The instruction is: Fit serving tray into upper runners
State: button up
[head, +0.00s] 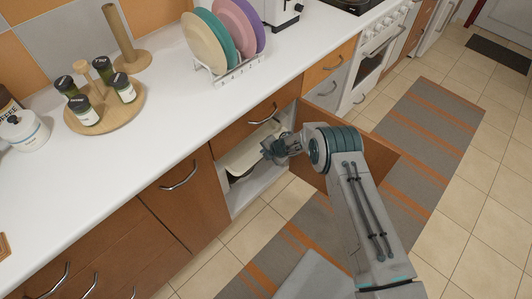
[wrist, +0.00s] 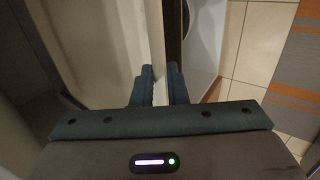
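The serving tray (head: 247,152) is cream and sits tilted in the upper part of the open cabinet's mouth, its inner part inside. In the wrist view the tray (wrist: 95,45) fills the left middle, and its rim runs between my two fingers. My gripper (head: 268,152) is at the tray's near right end. In the wrist view my gripper (wrist: 160,88) is closed on that rim. The runners are hidden behind the tray and cabinet front, so I cannot tell whether the tray rests on them.
The cabinet door (head: 375,160) stands open to the right, behind my arm. A dark round item (head: 240,176) shows low in the cabinet, below the tray. A closed drawer (head: 255,115) is above the opening. A striped rug (head: 420,130) lies on the floor.

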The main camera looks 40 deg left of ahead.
jog(key=o, duration=0.4)
jog(key=shift+o, duration=0.2)
jog(key=b+v, duration=0.1)
jog(key=v, duration=1.2)
jog(key=shift+d+r, duration=0.2)
jog(key=shift+r, duration=0.15)
